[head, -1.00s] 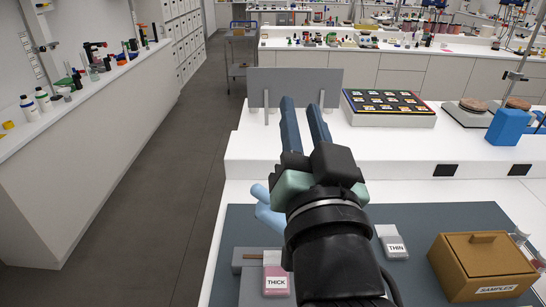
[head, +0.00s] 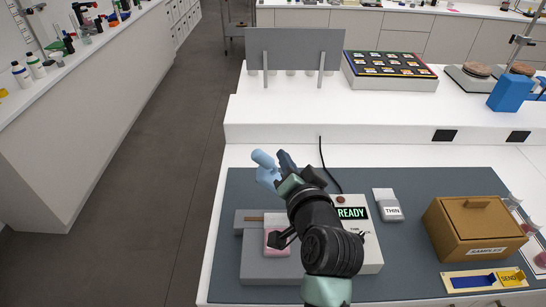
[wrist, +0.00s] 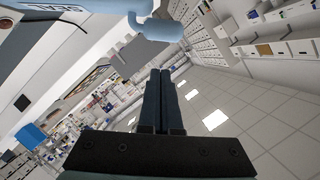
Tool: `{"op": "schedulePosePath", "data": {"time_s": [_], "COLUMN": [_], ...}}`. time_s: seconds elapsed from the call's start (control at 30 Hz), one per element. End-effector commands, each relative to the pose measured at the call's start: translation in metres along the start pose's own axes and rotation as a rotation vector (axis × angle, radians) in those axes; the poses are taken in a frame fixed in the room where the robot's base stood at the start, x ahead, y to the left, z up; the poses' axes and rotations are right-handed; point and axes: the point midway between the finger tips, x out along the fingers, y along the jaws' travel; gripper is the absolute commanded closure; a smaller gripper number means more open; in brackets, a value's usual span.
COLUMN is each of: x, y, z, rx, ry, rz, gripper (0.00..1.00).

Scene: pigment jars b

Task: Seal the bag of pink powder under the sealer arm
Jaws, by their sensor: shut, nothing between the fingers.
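The bag of pink powder (head: 276,241) lies flat on the grey sealer base (head: 262,270), with part of it behind my arm. The sealer arm's light-blue handle (head: 264,160) sticks up at the back of the sealer; the rest of the arm is mostly hidden behind my arm. The sealer's panel (head: 351,213) reads READY. My gripper (head: 285,161) is shut and empty, just right of the handle. In the wrist view the handle (wrist: 155,29) and a blue bar marked SEAL (wrist: 70,45) show above my closed fingertips (wrist: 161,73). Contact with the handle cannot be told.
A grey bag marked THIN (head: 391,207) lies on the mat right of the sealer. A brown SAMPLES box (head: 478,228) and a SEND tray (head: 485,279) stand farther right. A raised white shelf (head: 400,118) runs behind, carrying a grey panel (head: 294,50). A black cable (head: 323,165) runs behind the sealer.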

Motion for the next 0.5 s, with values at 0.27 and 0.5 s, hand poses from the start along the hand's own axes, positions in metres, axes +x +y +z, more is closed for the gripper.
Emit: {"op": "schedulePosePath", "data": {"time_s": [0.27,0.5], "x": [0.026,0.031], "y": [-0.001,0.000], "z": [0.023,0.028], "rx": [-0.001,-0.002], "ry": [0.000,0.002], "rz": [0.000,0.000], "gripper": [1.00,1.00]}}
